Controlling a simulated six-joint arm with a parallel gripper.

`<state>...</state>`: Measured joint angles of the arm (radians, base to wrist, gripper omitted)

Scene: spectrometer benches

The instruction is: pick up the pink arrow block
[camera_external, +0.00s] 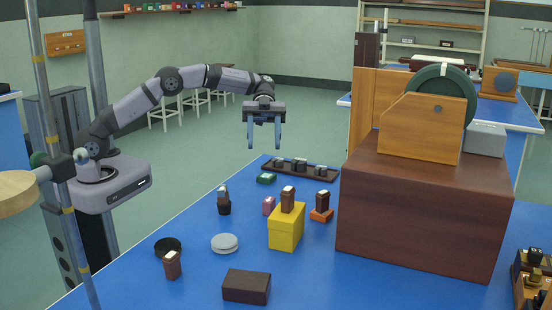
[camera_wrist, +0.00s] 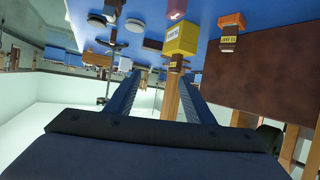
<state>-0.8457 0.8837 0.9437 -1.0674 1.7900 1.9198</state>
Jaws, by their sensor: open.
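The pink block (camera_external: 268,206) sits on the blue table (camera_external: 190,275), just left of and behind a yellow block (camera_external: 285,232); no arrow shape can be made out at this size. In the wrist view, a pink piece (camera_wrist: 176,9) shows at the top edge, partly cut off, beside the yellow block (camera_wrist: 181,38). My gripper (camera_external: 264,147) is open and empty, fingers pointing down, well above and behind the pink block. Its two blue fingers (camera_wrist: 160,82) show spread apart in the wrist view.
A brown block (camera_external: 287,205) stands on the yellow block. To its right, another brown block (camera_external: 322,200) stands on an orange base (camera_external: 321,215). A green block (camera_external: 266,178) and a dark tray (camera_external: 302,169) lie behind. A large brown box (camera_external: 420,215) fills the right.

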